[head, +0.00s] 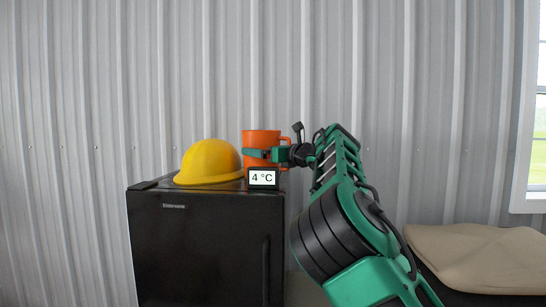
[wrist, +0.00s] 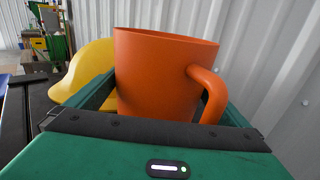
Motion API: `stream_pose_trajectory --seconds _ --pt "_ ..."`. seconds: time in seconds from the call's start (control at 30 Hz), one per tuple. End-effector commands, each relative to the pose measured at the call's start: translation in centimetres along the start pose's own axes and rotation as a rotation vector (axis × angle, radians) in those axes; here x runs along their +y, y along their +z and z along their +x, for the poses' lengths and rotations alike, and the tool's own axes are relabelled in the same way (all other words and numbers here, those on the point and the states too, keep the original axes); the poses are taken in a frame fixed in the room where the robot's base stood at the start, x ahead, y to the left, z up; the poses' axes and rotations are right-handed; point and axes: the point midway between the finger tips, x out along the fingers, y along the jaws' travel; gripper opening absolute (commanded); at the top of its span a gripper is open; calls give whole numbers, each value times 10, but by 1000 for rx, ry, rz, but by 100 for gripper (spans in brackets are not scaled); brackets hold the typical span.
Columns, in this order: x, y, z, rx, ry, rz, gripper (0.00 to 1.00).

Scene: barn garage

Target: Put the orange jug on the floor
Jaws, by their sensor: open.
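The orange jug (head: 262,138) stands upright on top of the black mini fridge (head: 205,240), at its right end. My gripper (head: 256,154) is at the jug's side, reaching in from the right. In the wrist view the jug (wrist: 160,72) sits between my open fingers, with its handle at the right. The fingers flank the jug, and I cannot tell whether either touches it. The jug's base is hidden behind my gripper in the wrist view.
A yellow hard hat (head: 210,162) lies on the fridge close to the jug's left. A small "4 °C" display (head: 262,178) is in front of the jug. A corrugated metal wall (head: 100,90) is behind. A beige cushion-like thing (head: 480,257) is at the right.

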Motion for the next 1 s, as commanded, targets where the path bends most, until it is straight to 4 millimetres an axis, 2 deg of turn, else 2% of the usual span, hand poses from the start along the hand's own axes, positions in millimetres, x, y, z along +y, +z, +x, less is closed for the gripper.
stream_pose_trajectory --seconds 0.17,0.4,0.6,0.8,1.0 --pt "0 1 -22 -2 -1 4 100" --pt "-1 1 -70 -3 -2 6 100" --pt "-1 0 -102 -1 -1 4 100" --pt "-1 0 -116 0 -1 2 100" --pt "-1 0 -118 0 -2 0 100"
